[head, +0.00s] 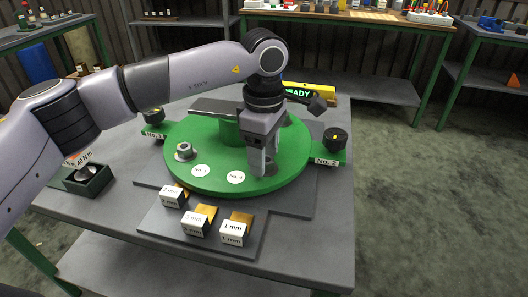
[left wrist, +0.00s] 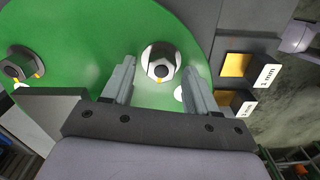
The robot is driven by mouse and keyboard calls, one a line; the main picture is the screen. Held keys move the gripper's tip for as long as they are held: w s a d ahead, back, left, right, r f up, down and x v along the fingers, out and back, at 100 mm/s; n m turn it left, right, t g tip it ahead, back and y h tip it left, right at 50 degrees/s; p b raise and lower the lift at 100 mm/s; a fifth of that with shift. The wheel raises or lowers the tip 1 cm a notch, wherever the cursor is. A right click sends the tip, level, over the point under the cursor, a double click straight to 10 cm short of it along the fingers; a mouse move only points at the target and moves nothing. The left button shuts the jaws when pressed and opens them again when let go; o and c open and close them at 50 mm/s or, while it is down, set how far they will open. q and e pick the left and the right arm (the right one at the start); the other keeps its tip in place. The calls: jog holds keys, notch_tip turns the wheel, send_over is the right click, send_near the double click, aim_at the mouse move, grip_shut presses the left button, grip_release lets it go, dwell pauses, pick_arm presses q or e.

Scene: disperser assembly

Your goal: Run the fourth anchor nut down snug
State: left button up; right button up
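The green round disperser base (head: 215,180) lies on the table with white labels No. 3 (head: 201,170) and No. 4 (head: 236,177). My left gripper (head: 264,172) points down over its right front part, beside label No. 4. In the left wrist view, a hex nut (left wrist: 161,66) on a pale round seat shows between the two fingers of my left gripper (left wrist: 160,72). The fingers stand apart with clear gaps to the nut. In the head view the fingers mostly hide this nut. Another nut (head: 184,150) sits at the disk's left. My right gripper is not in view.
Black knobs stand on green tabs No. 1 (head: 153,115) and No. 2 (head: 335,138). Shim blocks (head: 198,220) marked in mm lie on a grey plate in front. A green holder marked 40 N m (head: 84,182) is at the left. A READY display (head: 300,93) stands behind.

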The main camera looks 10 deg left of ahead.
pick_arm(q)
jog(key=shift+r, duration=3.55)
jog(key=shift+r, duration=0.1)
